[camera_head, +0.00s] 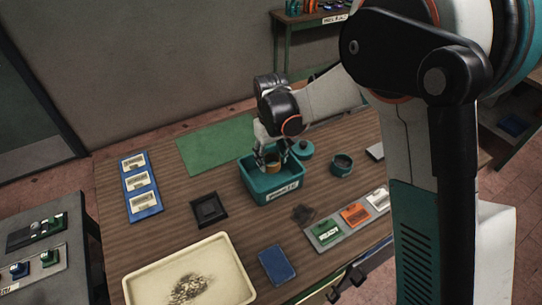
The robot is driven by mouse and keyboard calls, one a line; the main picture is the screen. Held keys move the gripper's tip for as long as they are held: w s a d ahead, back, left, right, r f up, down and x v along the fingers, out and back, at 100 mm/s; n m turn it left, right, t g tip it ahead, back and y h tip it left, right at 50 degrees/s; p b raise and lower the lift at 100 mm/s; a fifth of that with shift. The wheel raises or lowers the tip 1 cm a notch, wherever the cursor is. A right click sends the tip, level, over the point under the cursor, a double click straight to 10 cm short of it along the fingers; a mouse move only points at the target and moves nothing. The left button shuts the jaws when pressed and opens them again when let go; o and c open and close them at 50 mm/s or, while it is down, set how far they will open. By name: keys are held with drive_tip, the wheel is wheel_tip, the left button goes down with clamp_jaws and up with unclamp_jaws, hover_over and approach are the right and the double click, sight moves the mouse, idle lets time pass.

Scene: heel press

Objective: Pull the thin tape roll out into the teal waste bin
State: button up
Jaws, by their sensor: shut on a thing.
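The teal waste bin (272,190) stands on the wooden table near the middle, with a white label on its front. My gripper (271,163) points down into the bin's opening. It is shut on the tape roll (272,167), an orange-brown ring that shows between the fingers at about the height of the bin's rim. I cannot tell whether the roll touches the bin's floor or wall. Part of the bin's inside is hidden by my gripper.
A teal round lid or pot (303,150) and a dark teal cup (342,165) stand right of the bin. A green mat (215,146) lies behind. A black square dish (208,210), cream tray (215,250), blue block (277,265) and card rack (328,243) lie in front.

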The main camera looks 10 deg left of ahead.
drive_tip(key=shift+f+b, duration=2.65)
drive_tip(key=shift+f, duration=0.95)
drive_tip(key=o, duration=1.1)
drive_tip(key=shift+o, duration=0.8)
drive_tip(key=shift+o, duration=0.6)
drive_tip(key=shift+r, duration=0.1)
wheel_tip(320, 180, up, 11)
drive_tip(key=p, duration=0.6)
drive_tip(key=shift+d, duration=0.1)
